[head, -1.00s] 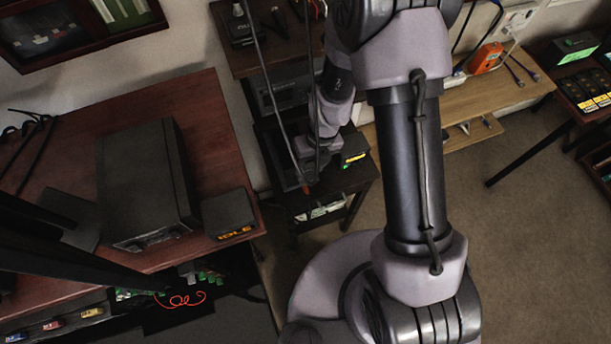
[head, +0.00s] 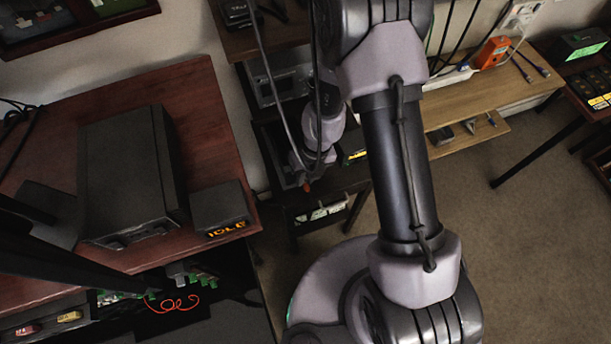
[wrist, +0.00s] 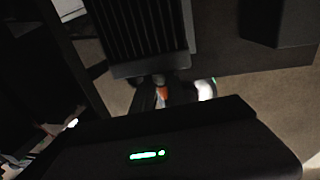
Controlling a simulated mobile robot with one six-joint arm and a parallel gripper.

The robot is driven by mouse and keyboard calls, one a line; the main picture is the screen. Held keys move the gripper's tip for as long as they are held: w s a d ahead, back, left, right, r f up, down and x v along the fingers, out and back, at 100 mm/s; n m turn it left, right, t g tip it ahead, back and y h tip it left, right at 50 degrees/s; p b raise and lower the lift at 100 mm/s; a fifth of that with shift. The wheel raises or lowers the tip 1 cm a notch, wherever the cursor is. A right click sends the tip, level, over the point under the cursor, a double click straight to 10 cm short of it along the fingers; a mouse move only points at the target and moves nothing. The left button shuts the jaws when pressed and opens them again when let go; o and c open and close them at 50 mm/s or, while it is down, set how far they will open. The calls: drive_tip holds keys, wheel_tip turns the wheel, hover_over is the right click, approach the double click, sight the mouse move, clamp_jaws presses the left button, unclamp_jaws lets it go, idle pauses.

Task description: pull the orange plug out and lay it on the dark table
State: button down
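A small orange piece (head: 307,186), probably the orange plug, shows at the tip of my gripper (head: 304,180) in the head view, beside the black stand. In the wrist view an orange patch (wrist: 162,92) lies between the dark fingers of my gripper (wrist: 163,99). The fingers are dim and partly hidden by the dark housing in front, so their hold on it is unclear. I cannot tell whether the plug is seated in anything. A dark reddish-brown table (head: 195,125) stands at the left; a black stand (head: 325,187) is below my arm.
A large black box (head: 125,170) and a small IDLE display box (head: 220,208) stand on the reddish table. An orange box (head: 491,53) sits on the wooden bench (head: 465,100) at right. A dark ribbed object (wrist: 145,35) fills the top of the wrist view. Cables hang beside my arm.

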drive_tip(key=shift+s+d+f+b, duration=0.1)
drive_tip(key=shift+s+b, duration=0.15)
drive_tip(key=shift+b, duration=0.05)
drive_tip(key=shift+s+d+b, duration=0.25)
drive_tip(key=shift+s+b, duration=0.45)
drive_tip(key=shift+s, duration=0.15)
drive_tip(key=shift+s+d+b, duration=0.25)
drive_tip(key=shift+s+b, duration=0.4)
drive_tip(key=shift+s, duration=0.2)
